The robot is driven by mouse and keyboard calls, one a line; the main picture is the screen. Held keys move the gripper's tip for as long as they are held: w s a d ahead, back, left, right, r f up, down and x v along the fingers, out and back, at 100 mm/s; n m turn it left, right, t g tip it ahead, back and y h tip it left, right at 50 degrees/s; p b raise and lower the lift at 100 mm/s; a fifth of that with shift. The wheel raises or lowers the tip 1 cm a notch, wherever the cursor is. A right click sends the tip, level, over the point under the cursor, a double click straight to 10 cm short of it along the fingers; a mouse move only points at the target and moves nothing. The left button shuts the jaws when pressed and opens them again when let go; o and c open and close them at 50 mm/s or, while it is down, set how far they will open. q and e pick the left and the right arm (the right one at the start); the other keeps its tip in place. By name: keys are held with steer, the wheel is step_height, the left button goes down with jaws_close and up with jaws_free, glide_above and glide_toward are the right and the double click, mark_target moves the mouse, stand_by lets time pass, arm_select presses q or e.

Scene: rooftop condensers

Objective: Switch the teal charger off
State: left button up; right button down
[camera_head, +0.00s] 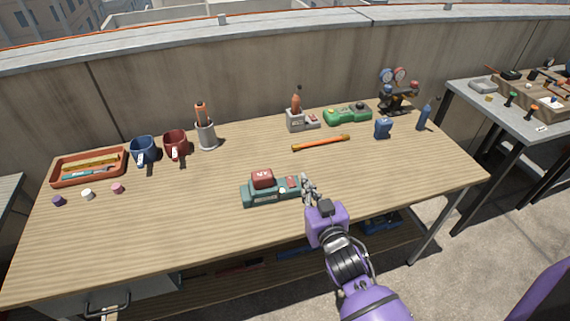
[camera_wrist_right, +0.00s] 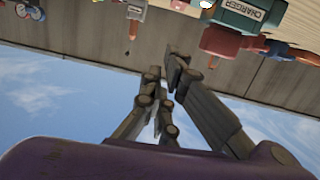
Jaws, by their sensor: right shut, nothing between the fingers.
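The teal charger (camera_head: 262,197) sits on the wooden table near its middle front, with a dark red battery (camera_head: 262,177) seated on its left part. A reddish panel and a small pale knob show on its right part. The charger is upside down at the top of the right wrist view (camera_wrist_right: 246,12), with its CHARGER label and the red battery (camera_wrist_right: 230,42). My right gripper (camera_head: 309,186) is shut and empty, at the charger's right end. I cannot tell whether it touches the charger. In the wrist view its fingers (camera_wrist_right: 164,70) are close together. My left gripper is not in view.
A green charger (camera_head: 347,116), a grey holder (camera_head: 302,120) with an orange-handled tool and an orange-yellow bar (camera_head: 320,143) lie behind. Blue (camera_head: 143,150) and red mugs (camera_head: 176,145) and an orange tray (camera_head: 88,182) stand left.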

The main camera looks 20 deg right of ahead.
glide_above(296, 183)
steer(key=shift+s+a+f, duration=0.15)
steer(key=shift+s+f, duration=0.05)
steer(key=shift+f, duration=0.2)
step_height(296, 183, down, 3)
steer(key=shift+w, duration=0.1)
steer(key=shift+f, duration=0.45)
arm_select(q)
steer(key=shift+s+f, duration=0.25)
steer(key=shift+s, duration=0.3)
arm_select(e)
steer(key=shift+f, duration=0.1)
steer(key=shift+w, duration=0.1)
